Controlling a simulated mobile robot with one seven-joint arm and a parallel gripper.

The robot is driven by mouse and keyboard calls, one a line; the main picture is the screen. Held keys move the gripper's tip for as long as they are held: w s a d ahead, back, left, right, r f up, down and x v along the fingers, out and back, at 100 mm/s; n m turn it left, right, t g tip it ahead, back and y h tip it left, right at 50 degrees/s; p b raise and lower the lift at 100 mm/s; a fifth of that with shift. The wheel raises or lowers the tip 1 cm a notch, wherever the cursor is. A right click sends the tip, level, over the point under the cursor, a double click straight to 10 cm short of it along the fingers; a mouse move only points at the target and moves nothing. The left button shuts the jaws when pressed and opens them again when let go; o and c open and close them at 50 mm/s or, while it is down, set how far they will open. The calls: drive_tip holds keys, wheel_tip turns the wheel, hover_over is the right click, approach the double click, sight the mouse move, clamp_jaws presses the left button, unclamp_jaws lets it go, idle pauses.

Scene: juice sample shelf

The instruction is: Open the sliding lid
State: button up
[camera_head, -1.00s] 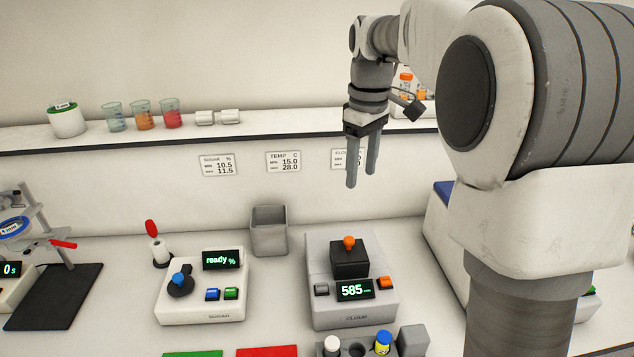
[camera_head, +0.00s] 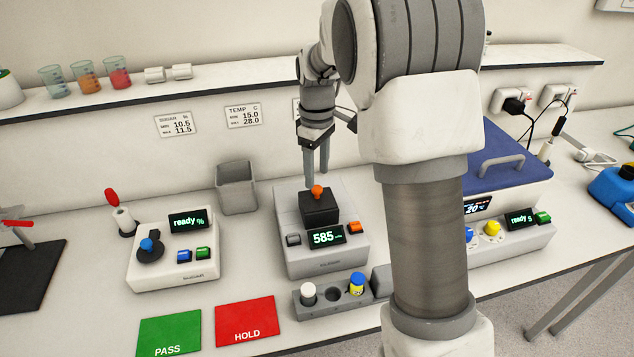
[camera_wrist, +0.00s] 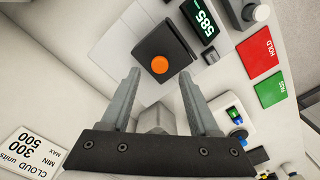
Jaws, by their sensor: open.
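A black square lid (camera_head: 319,209) with an orange knob (camera_head: 317,191) sits on the grey meter (camera_head: 290,262), whose display reads 585. In the wrist view the black lid (camera_wrist: 172,49) and its round orange knob (camera_wrist: 160,65) lie just beyond and between the fingertips. My gripper (camera_head: 316,171) is open and empty, pointing down above and slightly behind the knob, apart from it. A blue lid (camera_head: 483,166) with a grey handle covers the machine at the right, partly hidden behind my arm.
A grey bin (camera_head: 237,188) stands behind and left of the meter. A vial rack (camera_head: 334,307) with a white-capped and a blue-capped vial stands in front. A sugar meter (camera_head: 166,265) is at the left. Green PASS (camera_head: 170,334) and red HOLD (camera_head: 247,321) mats lie in front.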

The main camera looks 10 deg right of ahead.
sight(317, 187)
drive_tip(key=shift+f, duration=1.9)
clamp_jaws()
